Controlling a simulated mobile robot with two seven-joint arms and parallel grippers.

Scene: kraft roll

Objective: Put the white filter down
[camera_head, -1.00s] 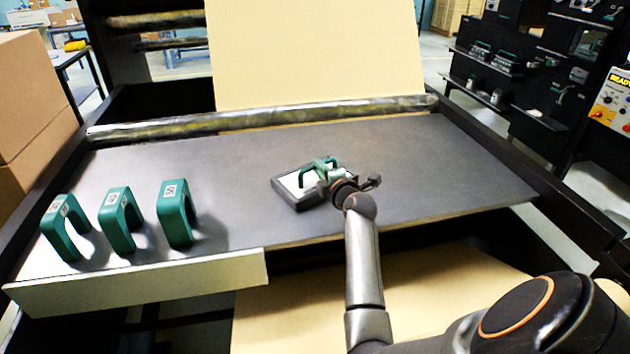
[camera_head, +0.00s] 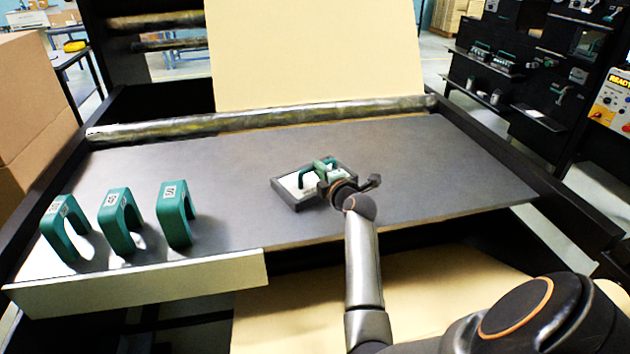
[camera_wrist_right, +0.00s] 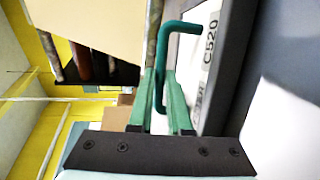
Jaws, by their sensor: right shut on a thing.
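The white filter (camera_head: 291,184) is a flat white panel in a dark grey frame with a green handle on top. It is over the middle of the grey tabletop (camera_head: 240,160), very low; I cannot tell whether it fully touches the surface. My right gripper (camera_head: 322,172) is shut on its green handle. In the right wrist view, the filter (camera_wrist_right: 188,65) shows the label C520, and the green fingers of my right gripper (camera_wrist_right: 165,78) close around the handle. My left gripper is not in view.
Three green arched handles, left (camera_head: 66,228), middle (camera_head: 119,222) and right (camera_head: 175,215), stand on the tabletop's left. A metal roller (camera_head: 260,118) and kraft paper sheet (camera_head: 315,50) are behind. A cream strip (camera_head: 140,285) edges the front left. The tabletop around the filter is clear.

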